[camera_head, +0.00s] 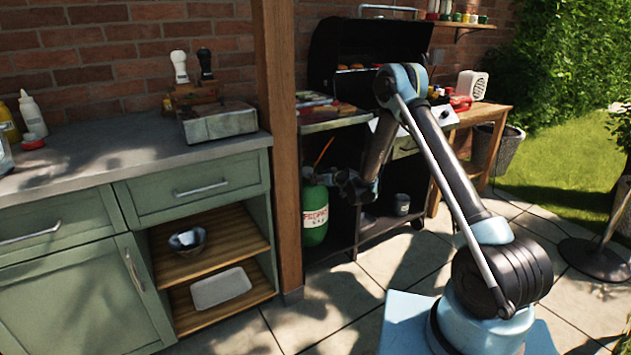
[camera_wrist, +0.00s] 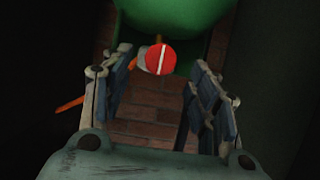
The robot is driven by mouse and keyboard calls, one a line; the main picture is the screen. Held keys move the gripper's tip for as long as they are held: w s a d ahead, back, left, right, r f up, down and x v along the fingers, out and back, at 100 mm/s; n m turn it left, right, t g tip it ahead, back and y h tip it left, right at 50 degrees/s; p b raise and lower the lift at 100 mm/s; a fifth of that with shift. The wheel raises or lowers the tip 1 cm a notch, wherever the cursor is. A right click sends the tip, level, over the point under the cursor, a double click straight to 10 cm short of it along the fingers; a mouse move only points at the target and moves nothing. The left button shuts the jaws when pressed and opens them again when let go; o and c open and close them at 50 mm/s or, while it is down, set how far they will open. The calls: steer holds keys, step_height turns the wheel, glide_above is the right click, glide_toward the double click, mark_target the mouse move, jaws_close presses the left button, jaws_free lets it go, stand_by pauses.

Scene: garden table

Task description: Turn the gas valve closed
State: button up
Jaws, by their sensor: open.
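The gas valve is a round red knob with a white stripe (camera_wrist: 160,58), seen in the wrist view at the top of the green gas bottle (camera_wrist: 172,14). The bottle (camera_head: 315,213) also shows in the head view, upright below the grill, with a white and red label. My gripper (camera_wrist: 160,105) is open and empty, with one finger on each side of the view. The knob lies between and beyond the fingers, and I see no contact. In the head view my gripper (camera_head: 350,186) is beside the top of the bottle, and the knob cannot be made out there.
An orange hose (camera_wrist: 70,104) runs from beside the valve, behind the left finger. The black grill (camera_head: 368,50) stands open above the bottle. A wooden post (camera_head: 278,140) is close on the left, beside the green cabinet (camera_head: 195,195). Paving in front is clear.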

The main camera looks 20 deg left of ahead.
steer(key=shift+x, duration=2.75)
